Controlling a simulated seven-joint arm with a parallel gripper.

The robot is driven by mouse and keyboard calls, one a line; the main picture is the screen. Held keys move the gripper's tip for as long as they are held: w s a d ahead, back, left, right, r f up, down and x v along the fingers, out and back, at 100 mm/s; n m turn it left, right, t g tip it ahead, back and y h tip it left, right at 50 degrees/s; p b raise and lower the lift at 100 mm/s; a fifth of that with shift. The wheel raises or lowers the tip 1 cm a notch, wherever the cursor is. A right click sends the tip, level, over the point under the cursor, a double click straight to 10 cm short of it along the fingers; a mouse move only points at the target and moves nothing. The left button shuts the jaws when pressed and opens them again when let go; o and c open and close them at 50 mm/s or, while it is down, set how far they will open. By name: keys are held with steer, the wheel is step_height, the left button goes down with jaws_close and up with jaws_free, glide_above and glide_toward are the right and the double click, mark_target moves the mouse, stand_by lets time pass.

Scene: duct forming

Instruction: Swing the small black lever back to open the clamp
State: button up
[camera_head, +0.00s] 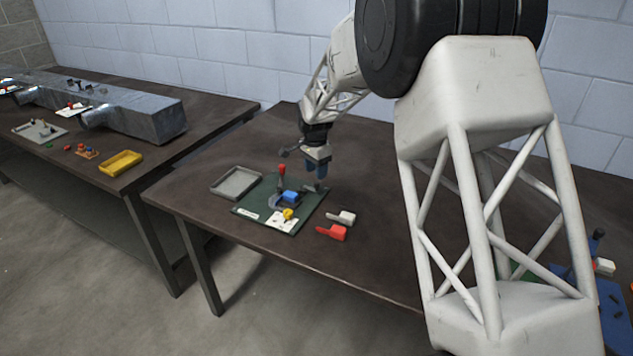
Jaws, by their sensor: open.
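A green board (252,207) lies on the near table and carries a small fixture. On it I see an upright red handle (281,170), a blue block (290,196), a grey curved part (273,202) and a yellow knob (288,213) on a white plate (277,222). A small dark piece (318,186) at the board's back right may be the black lever, but it is too small to be sure. My gripper (317,174) is open, its blue fingers pointing down just above that piece. I cannot tell whether they touch it.
A grey tray (236,182) is left of the board. A red piece (333,232) and a white piece (342,217) lie to its right. A second table at left holds a metal duct (140,115) and a yellow tray (120,163). The near table's front left is clear.

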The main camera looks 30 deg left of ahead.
mark_target(317, 182)
steer(key=shift+d+f, duration=0.1)
steer(key=shift+f, duration=2.2)
steer(key=shift+c, duration=0.4)
jaws_close()
